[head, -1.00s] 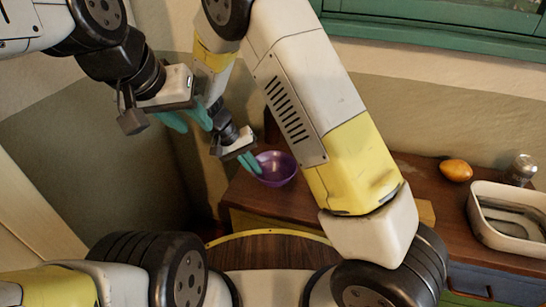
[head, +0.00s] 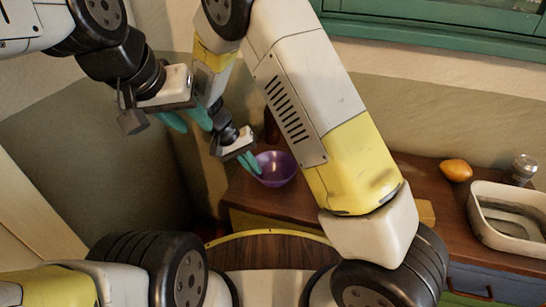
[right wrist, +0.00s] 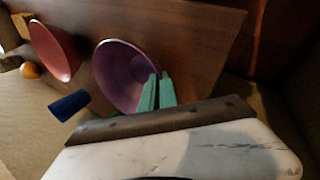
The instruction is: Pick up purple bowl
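The purple bowl (head: 279,170) sits on the left end of the brown wooden top, beside my right gripper (head: 249,163). In the right wrist view the bowl (right wrist: 118,66) faces the camera, with the teal fingers of my right gripper (right wrist: 158,92) close together at its rim. The rim appears to run between the fingers, which look shut on it. I see no clear gap between bowl and wooden top. My left gripper (head: 186,119) hangs in the air to the upper left, its teal fingers apart and empty.
A pinkish-red bowl (right wrist: 55,52), a dark blue object (right wrist: 69,105) and an orange fruit (head: 456,170) are on the same top. A dark bottle (head: 271,127) is behind the bowl.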

